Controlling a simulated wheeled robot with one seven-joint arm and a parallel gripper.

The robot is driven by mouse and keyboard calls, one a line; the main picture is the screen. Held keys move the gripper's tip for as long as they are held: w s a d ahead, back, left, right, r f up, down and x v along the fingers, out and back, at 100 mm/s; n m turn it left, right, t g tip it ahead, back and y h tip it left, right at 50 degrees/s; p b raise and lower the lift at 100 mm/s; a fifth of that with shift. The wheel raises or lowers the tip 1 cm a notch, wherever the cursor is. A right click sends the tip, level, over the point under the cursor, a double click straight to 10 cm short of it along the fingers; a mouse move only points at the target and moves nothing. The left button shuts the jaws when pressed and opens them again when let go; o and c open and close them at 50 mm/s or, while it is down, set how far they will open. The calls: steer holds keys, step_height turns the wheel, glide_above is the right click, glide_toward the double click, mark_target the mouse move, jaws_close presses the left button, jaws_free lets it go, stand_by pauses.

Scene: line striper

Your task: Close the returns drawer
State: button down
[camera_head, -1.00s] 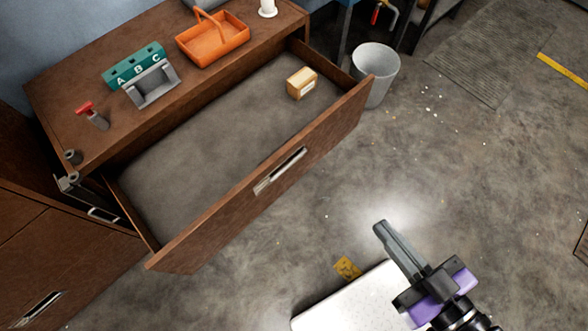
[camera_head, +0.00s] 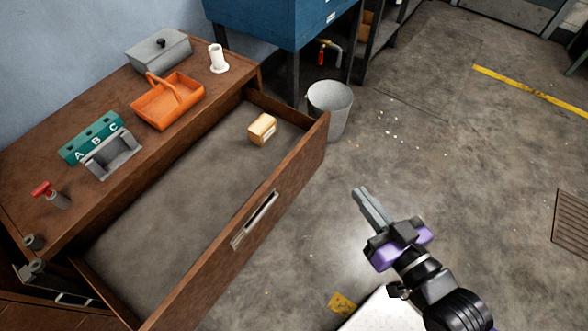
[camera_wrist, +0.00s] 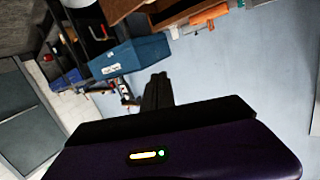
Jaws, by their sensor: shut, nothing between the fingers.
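The returns drawer (camera_head: 183,290) is pulled well out of the brown wooden cabinet (camera_head: 40,215) in the head view. Its front panel carries a metal bar handle (camera_head: 254,219). A small tan box with a white label (camera_head: 262,129) lies inside near the far end; the rest of the drawer floor is bare. My gripper (camera_head: 360,192) is shut and empty, over the open floor to the right of the drawer front and apart from it. In the wrist view my gripper (camera_wrist: 158,78) shows dark closed fingers; I cannot make out the drawer there.
On the cabinet top stand an orange basket (camera_head: 168,102), a teal A B C block (camera_head: 92,138), a grey lidded box (camera_head: 158,50), a white holder (camera_head: 218,60) and a red-handled tool (camera_head: 45,190). A grey bin (camera_head: 330,105) stands beyond the drawer's far end.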

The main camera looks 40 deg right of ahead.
steer(key=w+d+f+m+g+y, duration=0.1)
steer(key=w+d+f+m+g, duration=0.2)
steer(key=w+d+f+m, duration=0.9)
steer(key=n+g+y, duration=0.1)
steer(key=y, duration=0.5)
glide_toward(288, 164)
steer(key=x, duration=0.2)
steer(key=f+x, duration=0.1)
steer(key=x, duration=0.2)
steer(key=shift+d+f, duration=0.1)
steer(key=shift+d, duration=0.05)
steer(key=shift+w, duration=0.6)
steer(key=shift+w+a, duration=0.15)
steer(key=shift+a, duration=0.05)
